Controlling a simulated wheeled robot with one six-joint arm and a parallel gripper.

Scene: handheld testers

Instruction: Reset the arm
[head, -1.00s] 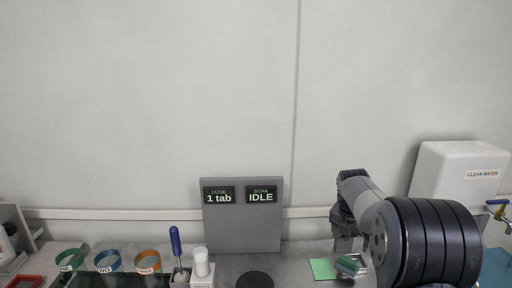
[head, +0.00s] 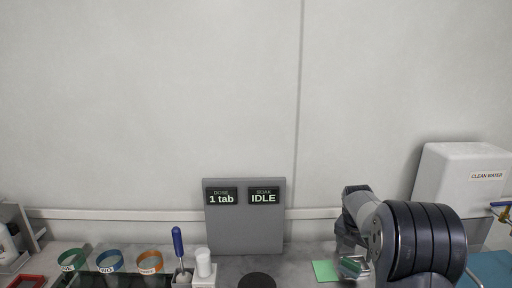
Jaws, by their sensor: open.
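My arm stands at the right of the head view, its dark ribbed part in front. My gripper (head: 350,247) points down over the counter at the arm's left side. It is open, and its fingertips are small and partly blurred. Just below it a small green and silver item (head: 352,267) lies beside a green square (head: 325,271) on the counter. I cannot tell whether the gripper touches the item.
A grey panel (head: 245,230) reads "1 tab" and "IDLE". A blue-handled tool (head: 178,242) and a white bottle (head: 203,262) stand left of it, beyond them several coloured rings (head: 109,261). A white water tank (head: 462,188) stands at right. A dark disc (head: 256,281) lies in front.

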